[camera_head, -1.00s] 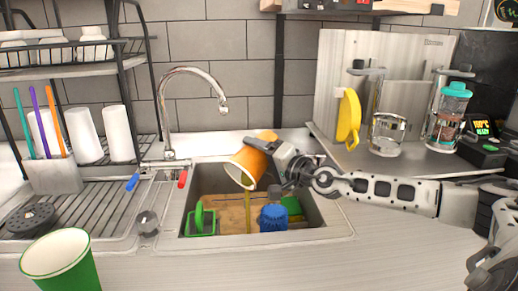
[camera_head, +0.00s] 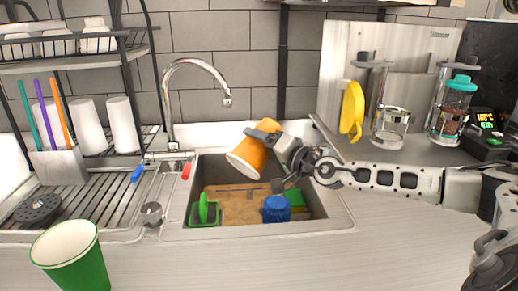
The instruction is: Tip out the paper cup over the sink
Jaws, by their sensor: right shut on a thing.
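My right gripper (camera_head: 279,139) is shut on an orange paper cup (camera_head: 256,151) above the sink (camera_head: 339,217). The cup is tipped, with its white open mouth facing down and to the left and its base up to the right. The cup's mouth is over the basin, apart from the sink's floor and rim. No clear stream shows at the mouth, and I cannot see whether anything is left inside. A green paper cup (camera_head: 78,262) stands upright on the counter at front left. My left gripper is not in view.
In the basin are a green-handled brush (camera_head: 203,210), a blue brush (camera_head: 276,209) and a brown board (camera_head: 236,207). The faucet (camera_head: 169,105) arches behind and left of the orange cup. A dish rack (camera_head: 72,67) stands at left, glass jars (camera_head: 389,128) at right.

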